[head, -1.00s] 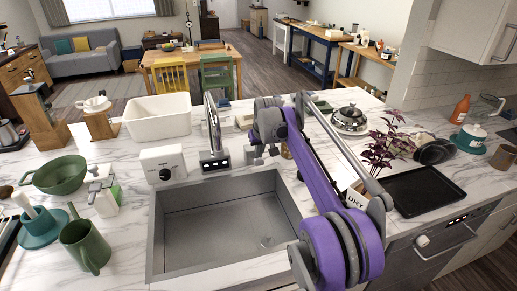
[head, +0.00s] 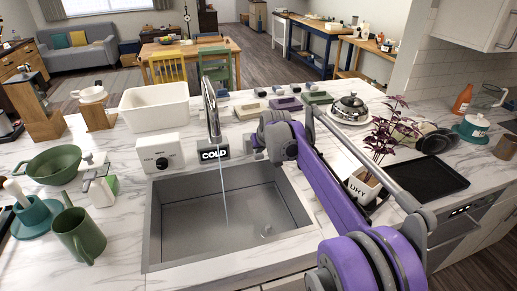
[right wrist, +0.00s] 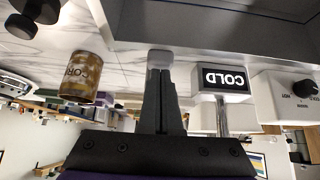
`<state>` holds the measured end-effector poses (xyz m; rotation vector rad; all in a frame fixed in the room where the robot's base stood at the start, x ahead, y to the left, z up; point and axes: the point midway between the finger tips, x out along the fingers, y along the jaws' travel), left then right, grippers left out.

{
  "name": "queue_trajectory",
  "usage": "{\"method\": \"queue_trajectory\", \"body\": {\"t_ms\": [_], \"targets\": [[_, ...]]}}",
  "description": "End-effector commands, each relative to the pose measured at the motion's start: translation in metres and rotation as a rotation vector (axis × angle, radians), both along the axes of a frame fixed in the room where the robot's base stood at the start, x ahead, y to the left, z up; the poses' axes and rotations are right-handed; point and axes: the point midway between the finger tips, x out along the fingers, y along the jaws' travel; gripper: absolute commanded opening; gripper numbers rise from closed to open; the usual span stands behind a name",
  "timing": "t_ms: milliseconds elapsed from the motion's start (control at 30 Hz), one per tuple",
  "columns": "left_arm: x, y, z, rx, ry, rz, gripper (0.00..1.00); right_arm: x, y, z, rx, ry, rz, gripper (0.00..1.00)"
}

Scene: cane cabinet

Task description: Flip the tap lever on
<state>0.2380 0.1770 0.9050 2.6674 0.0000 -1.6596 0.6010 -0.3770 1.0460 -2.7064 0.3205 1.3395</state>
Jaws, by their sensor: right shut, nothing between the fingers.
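The tap (head: 211,108) stands behind the sink (head: 181,262), with a thin stream of water falling from its spout into the basin. Its base carries a black display (head: 214,154) reading COLD, which also shows upside down in the right wrist view (right wrist: 222,79). I cannot make out the lever clearly; it may be hidden by my gripper. My right gripper (head: 256,147) is just right of the tap base. In the right wrist view its fingers (right wrist: 160,62) are together and empty, beside the display. My left gripper is not in view.
A white dial box (head: 161,154) stands left of the tap, with a white basin (head: 155,108) behind it. A potted plant (head: 364,185) and a black tray (head: 426,178) are on the right. A labelled jar (right wrist: 79,78) is near the gripper.

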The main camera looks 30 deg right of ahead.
Motion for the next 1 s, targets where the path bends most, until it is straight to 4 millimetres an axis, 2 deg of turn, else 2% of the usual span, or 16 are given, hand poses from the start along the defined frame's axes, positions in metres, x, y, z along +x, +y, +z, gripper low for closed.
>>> {"method": "queue_trajectory", "body": {"t_ms": [33,100,400,567,1000], "targets": [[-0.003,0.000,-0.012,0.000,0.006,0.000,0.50,-0.005,0.001,-0.012,-0.010,-0.039,-0.001,0.00],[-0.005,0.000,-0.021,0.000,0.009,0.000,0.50,-0.008,0.002,-0.019,-0.025,-0.099,-0.001,0.00],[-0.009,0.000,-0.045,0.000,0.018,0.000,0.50,-0.014,0.003,-0.045,-0.082,-0.339,-0.001,0.00],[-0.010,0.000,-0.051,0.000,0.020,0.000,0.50,-0.014,0.003,-0.054,-0.103,-0.427,-0.002,0.00],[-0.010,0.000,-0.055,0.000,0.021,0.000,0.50,-0.013,0.003,-0.067,-0.101,-0.418,0.001,0.00]]}}
